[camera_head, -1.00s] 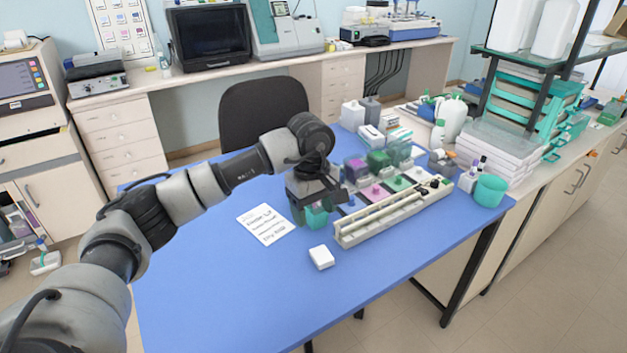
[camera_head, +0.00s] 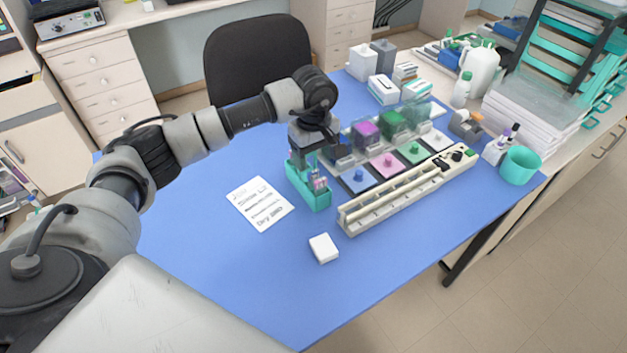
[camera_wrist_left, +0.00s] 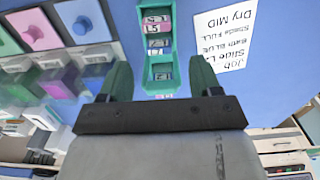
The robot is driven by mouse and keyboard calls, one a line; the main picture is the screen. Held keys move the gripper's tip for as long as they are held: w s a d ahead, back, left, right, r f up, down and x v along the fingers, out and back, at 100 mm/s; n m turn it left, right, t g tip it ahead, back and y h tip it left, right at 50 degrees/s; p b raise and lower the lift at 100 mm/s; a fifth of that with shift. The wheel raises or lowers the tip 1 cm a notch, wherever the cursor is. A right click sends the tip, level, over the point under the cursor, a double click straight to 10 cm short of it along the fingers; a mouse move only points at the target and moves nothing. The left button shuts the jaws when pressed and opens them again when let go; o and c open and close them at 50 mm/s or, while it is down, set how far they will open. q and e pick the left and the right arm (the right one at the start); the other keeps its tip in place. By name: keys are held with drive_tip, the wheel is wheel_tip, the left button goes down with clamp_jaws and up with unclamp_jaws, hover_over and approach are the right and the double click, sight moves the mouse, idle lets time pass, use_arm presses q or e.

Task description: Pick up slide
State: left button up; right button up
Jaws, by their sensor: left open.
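The slides (camera_wrist_left: 157,24) stand in a teal slide holder (camera_head: 318,198) on the blue table, with pink and grey labelled ends showing in the left wrist view. The holder also shows in the left wrist view (camera_wrist_left: 161,88). My left gripper (camera_head: 312,168) is above the holder in the head view. In the left wrist view, its two green fingers (camera_wrist_left: 161,77) are apart, one on each side of the holder, with nothing held between them. I cannot tell how far the fingertips are above the slides. My right gripper is not in view.
A white written card (camera_head: 260,203) lies left of the holder. A long cream rack (camera_head: 400,195) and coloured staining dishes (camera_head: 388,162) stand to its right. A small white block (camera_head: 323,247) lies in front. The front of the blue table (camera_head: 235,290) is clear.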

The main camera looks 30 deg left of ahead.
sight(314, 171)
use_arm(q)
wheel_tip(314, 171, down, 2)
drive_tip(key=shift+w+f+p, duration=0.1)
drive_tip(key=shift+w+p, duration=0.05)
drive_tip(key=shift+p, duration=0.7)
wheel_tip(314, 171, down, 2)
drive_tip(key=shift+f, duration=0.1)
drive_tip(key=shift+a+f, duration=0.1)
drive_tip(key=shift+f, duration=0.1)
drive_tip(key=shift+c, duration=0.5)
drive_tip(key=c, duration=1)
clamp_jaws()
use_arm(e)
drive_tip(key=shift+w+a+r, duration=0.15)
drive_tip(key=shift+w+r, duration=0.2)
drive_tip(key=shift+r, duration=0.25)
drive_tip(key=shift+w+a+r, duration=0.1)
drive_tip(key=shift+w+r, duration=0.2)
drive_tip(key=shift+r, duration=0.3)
